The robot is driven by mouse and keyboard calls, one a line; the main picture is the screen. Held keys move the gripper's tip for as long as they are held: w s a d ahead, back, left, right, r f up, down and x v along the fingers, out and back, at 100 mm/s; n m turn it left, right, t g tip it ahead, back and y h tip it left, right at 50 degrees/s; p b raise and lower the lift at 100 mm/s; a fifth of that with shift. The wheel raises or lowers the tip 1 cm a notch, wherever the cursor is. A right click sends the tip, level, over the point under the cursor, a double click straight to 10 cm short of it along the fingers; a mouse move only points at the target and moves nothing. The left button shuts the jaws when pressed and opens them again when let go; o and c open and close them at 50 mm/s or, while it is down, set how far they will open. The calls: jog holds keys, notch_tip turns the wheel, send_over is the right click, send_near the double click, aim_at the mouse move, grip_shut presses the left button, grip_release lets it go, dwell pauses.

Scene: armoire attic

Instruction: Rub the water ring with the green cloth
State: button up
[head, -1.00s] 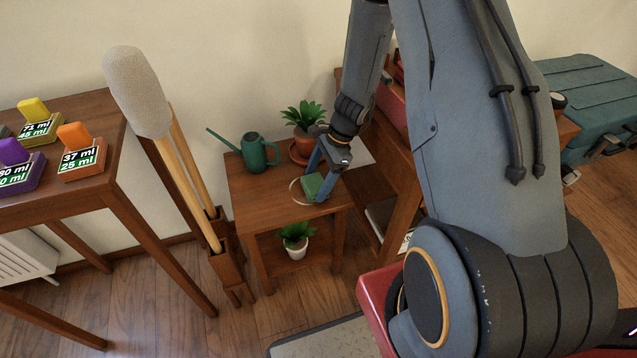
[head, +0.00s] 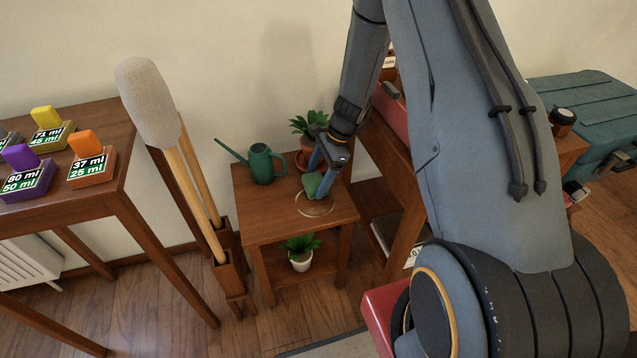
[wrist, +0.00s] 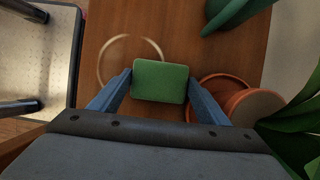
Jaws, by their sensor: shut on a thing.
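The green cloth (head: 313,184) is a small padded block held between my gripper's blue fingers; it also shows in the wrist view (wrist: 160,80). My gripper (head: 321,179) points down over the small wooden table (head: 262,223) and is shut on the cloth. The water ring (head: 314,214) is a pale circle on the tabletop, also in the wrist view (wrist: 100,62). The cloth is at the ring's far edge in the head view and hides a small part of it. I cannot tell whether the cloth touches the wood.
A green watering can (head: 261,165) stands left of my gripper. A potted plant in a terracotta pot (wrist: 220,88) stands close beside the gripper's right finger in the wrist view. Another plant (head: 300,252) sits on the lower shelf. The tabletop's front left is clear.

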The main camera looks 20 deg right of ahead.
aim_at(310, 190)
jog(key=shift+f, duration=0.1)
jog(key=shift+s+f+p, duration=0.2)
jog(key=shift+s+p, duration=0.45)
jog(key=shift+s, duration=0.85)
jog(key=shift+s+f, duration=0.1)
jog(key=shift+s, duration=0.7)
jog(key=shift+c, duration=0.8)
jog(key=shift+s+r+p, duration=0.15)
jog(key=shift+s+p, duration=0.3)
jog(key=shift+s, duration=1.1)
jog(key=shift+s+r+p, duration=0.15)
jog(key=shift+s+p, duration=0.25)
jog(key=shift+s, duration=1.15)
jog(key=shift+w+a+f+b, duration=0.1)
jog(key=shift+a+b, duration=0.25)
jog(key=shift+a, duration=1.05)
jog(key=shift+w+p, duration=0.5)
jog(key=shift+w, duration=1.3)
jog(key=shift+w+f, duration=0.1)
jog(key=shift+w, duration=1.9)
jog(key=shift+w+b, duration=0.45)
jog(key=shift+w, duration=1.15)
jog(key=shift+r, duration=0.2)
